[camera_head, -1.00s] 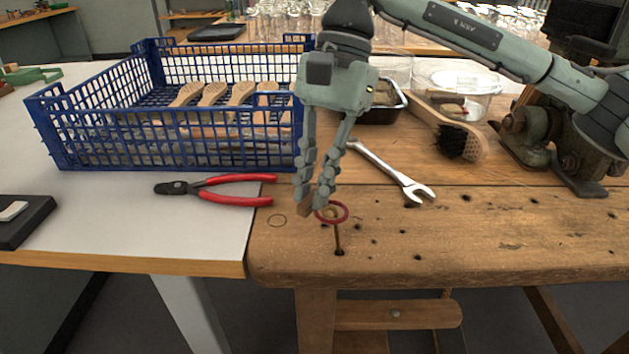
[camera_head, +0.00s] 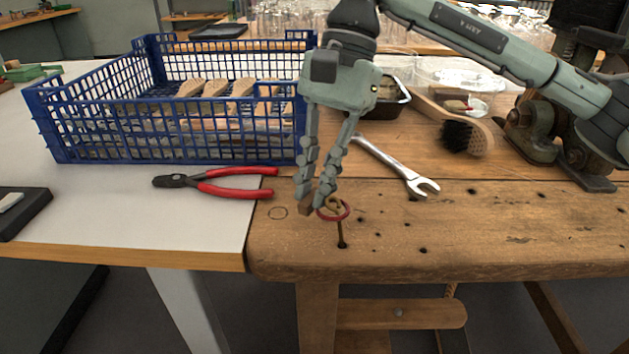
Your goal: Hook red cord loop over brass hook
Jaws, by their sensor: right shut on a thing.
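The red cord loop (camera_head: 346,212) is a small ring held nearly level at the tips of my right gripper (camera_head: 314,204). A small brown piece (camera_head: 305,209) shows between or beside the fingertips. My right gripper points down, its fingers closed in near the loop. The brass hook (camera_head: 341,233) stands upright from the wooden bench near its front edge, its curled top showing inside the loop's outline. I cannot tell whether the loop is around the hook or only in line with it. My left gripper is out of view.
Red-handled pliers (camera_head: 235,183) lie left on the white table (camera_head: 110,230). A wrench (camera_head: 395,165) lies behind, right of the gripper. A blue crate (camera_head: 180,140) with wooden brushes stands back left. A brush (camera_head: 465,130) and a vise (camera_head: 545,130) are right. The bench front (camera_head: 480,235) is clear.

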